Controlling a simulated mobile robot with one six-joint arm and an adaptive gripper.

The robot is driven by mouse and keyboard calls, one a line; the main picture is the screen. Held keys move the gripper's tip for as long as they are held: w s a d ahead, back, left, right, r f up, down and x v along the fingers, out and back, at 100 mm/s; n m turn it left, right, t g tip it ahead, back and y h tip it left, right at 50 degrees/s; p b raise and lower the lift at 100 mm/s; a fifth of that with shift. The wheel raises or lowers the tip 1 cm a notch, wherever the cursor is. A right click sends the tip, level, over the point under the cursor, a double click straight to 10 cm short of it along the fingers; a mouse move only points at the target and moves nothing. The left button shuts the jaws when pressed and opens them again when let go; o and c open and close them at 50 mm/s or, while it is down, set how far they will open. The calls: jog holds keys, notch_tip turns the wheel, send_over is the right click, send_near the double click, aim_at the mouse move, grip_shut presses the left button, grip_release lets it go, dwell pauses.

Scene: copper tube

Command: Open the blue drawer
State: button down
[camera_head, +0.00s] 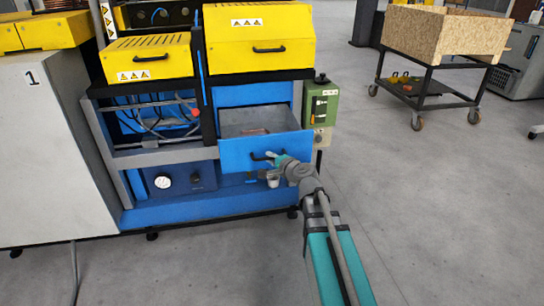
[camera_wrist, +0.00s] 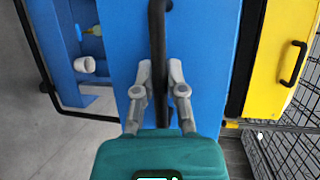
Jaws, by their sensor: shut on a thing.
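The blue drawer (camera_head: 240,154) stands pulled out of the machine in the head view, and its open top shows a grey inside with a small copper-coloured thing (camera_head: 254,132) in it. The drawer's black handle (camera_head: 262,156) is on its front, and it also shows in the wrist view (camera_wrist: 157,40) as a dark bar. My gripper (camera_wrist: 160,68) has its two fingers closed around this handle in the wrist view. In the head view my gripper (camera_head: 273,157) is at the right half of the drawer front, and the arm hides part of the floor.
Yellow covers (camera_head: 258,35) with black handles sit above the drawer. A green control box (camera_head: 320,105) is just right of it. A white cabinet (camera_head: 50,150) stands at left. A cart with a wooden crate (camera_head: 440,32) is at back right.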

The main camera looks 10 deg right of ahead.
jog(key=shift+a, duration=0.1)
jog(key=c, duration=0.7)
grip_release()
jog(key=s+a+r+n+g+y+p, duration=0.1)
jog(key=s+a+r+n+g+p, duration=0.2)
jog(key=s+a+n+g+p, duration=0.25)
jog(key=s+a+r+n+g+y+p, duration=0.1)
jog(key=s+a+r+n+g+p, duration=0.25)
jog(key=s+p, duration=0.4)
jog(key=s+d+r+n+g+h+p, duration=0.1)
jog(key=s+d+r+g+h+p, duration=0.1)
jog(key=p, duration=0.5)
jog(key=s+d+r+n+g+h+p, duration=0.1)
jog(key=s+d+r+n+h+p, duration=0.1)
jog(key=s+d+r+h+p, duration=0.1)
jog(key=s+d+r+n+g+h+p, duration=0.2)
jog(key=s+d+r+h+p, duration=0.1)
jog(key=r+p, duration=0.5)
jog(key=shift+s+d+g+p, duration=0.15)
jog(key=shift+s+d+p, duration=0.1)
jog(key=shift+s+p, duration=0.5)
jog(key=shift+s+d+g+p, duration=0.2)
jog(key=shift+s+p, duration=0.2)
jog(key=shift+p, duration=0.6)
